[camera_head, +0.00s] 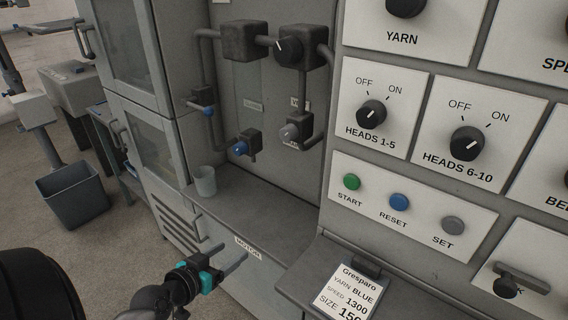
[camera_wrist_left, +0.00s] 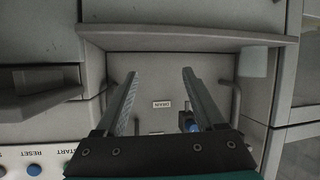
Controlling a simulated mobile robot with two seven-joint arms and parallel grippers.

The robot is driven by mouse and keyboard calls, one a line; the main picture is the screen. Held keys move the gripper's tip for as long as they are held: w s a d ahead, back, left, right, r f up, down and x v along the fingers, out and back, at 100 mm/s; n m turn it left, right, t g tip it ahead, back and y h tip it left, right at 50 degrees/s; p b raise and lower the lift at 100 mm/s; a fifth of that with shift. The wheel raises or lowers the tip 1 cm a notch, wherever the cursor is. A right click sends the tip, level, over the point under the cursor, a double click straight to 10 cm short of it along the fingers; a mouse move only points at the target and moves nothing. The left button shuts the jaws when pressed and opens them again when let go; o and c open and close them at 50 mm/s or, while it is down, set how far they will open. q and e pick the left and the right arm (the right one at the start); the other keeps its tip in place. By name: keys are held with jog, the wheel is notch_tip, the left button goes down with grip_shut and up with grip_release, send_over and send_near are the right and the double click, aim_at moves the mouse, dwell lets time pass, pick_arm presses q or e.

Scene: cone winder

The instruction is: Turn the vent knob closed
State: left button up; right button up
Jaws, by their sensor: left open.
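No label reading "vent" is legible, so I cannot tell for sure which knob it is. A round black knob with a white pointer mark (camera_head: 289,48) sits on a dark box on the upper pipework in the head view. My left gripper (camera_head: 222,256) is in front of the lower ledge, well below and apart from that knob. It is open and empty; its two grey fingers also show spread apart in the left wrist view (camera_wrist_left: 160,76), with a small label and a blue-tipped valve (camera_wrist_left: 191,124) beyond them. My right gripper is not in view.
A grey cup (camera_head: 205,181) stands on the ledge (camera_head: 270,217). At right is a control panel with HEADS knobs (camera_head: 467,143) and buttons (camera_head: 398,202). A job card (camera_head: 350,290) lies below.

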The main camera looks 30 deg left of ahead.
pick_arm(q)
notch_tip(320, 180, up, 14)
jog(key=w+m+t+h+p, duration=0.1)
jog(key=t, duration=0.2)
jog(key=m+t+h+p, duration=0.2)
send_near(284, 137)
jog(key=w+p, duration=0.1)
jog(key=w, duration=0.1)
jog(key=w+p, duration=0.2)
jog(key=w, duration=0.1)
jog(key=w+p, duration=0.2)
jog(key=w, duration=0.1)
jog(key=shift+w+d+r, duration=0.15)
jog(key=shift+d+r, duration=0.15)
jog(key=shift+d, duration=0.1)
jog(key=shift+w+d, duration=0.1)
jog(key=shift+w, duration=0.5)
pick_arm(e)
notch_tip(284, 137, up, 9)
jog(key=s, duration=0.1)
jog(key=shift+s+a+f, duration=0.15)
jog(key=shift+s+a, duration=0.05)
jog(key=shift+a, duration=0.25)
pick_arm(q)
grip_shut()
